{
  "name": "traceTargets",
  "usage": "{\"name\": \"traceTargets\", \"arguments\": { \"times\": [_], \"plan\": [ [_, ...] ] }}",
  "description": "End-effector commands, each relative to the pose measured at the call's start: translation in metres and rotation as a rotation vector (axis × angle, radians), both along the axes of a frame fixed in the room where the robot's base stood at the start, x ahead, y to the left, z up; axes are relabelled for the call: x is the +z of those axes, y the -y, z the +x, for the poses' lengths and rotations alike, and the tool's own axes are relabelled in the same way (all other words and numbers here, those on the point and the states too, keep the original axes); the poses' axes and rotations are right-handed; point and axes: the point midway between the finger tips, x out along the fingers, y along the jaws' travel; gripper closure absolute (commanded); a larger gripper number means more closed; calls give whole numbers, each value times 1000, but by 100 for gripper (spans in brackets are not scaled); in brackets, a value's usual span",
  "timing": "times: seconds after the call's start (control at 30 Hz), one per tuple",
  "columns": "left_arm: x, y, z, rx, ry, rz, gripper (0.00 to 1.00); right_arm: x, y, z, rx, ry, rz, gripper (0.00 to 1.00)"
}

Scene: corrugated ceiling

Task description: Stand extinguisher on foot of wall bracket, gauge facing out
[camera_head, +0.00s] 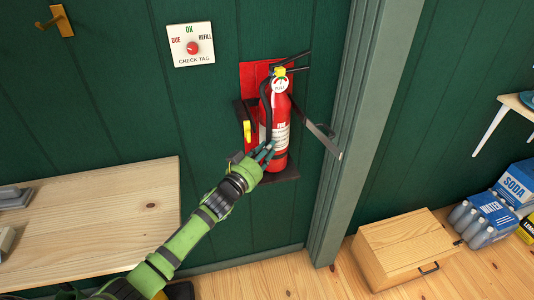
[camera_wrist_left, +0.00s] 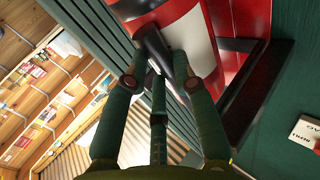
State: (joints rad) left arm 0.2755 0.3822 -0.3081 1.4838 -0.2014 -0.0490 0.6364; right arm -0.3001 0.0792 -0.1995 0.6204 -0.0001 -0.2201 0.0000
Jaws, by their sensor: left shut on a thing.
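The red fire extinguisher (camera_head: 281,118) is upright against the wall bracket (camera_head: 249,76), with its white label and round white gauge (camera_head: 281,85) facing out into the room. Its base is at the bracket's dark foot (camera_head: 286,176); I cannot tell whether it touches. My right gripper is out of view.
A dark strap (camera_head: 321,137) swings out open to the right of the extinguisher. A yellow-marked latch (camera_head: 247,131) is on the left. A grey-green door post (camera_head: 362,110) stands to the right. A wooden bench (camera_head: 100,220) is at lower left, a wooden box (camera_head: 405,250) at lower right.

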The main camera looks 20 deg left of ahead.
Motion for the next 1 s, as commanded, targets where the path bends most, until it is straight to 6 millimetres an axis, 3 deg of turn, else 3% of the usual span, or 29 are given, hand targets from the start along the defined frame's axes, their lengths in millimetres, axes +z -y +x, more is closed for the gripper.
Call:
{"name": "traceTargets", "arguments": {
  "times": [0.03, 1.0],
  "plan": [
    [14, 1, 3, -7, 30, -2, 100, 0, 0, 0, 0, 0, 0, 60],
    [7, 1, 3, -7, 30, -2, 100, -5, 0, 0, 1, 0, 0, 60]
  ]
}}
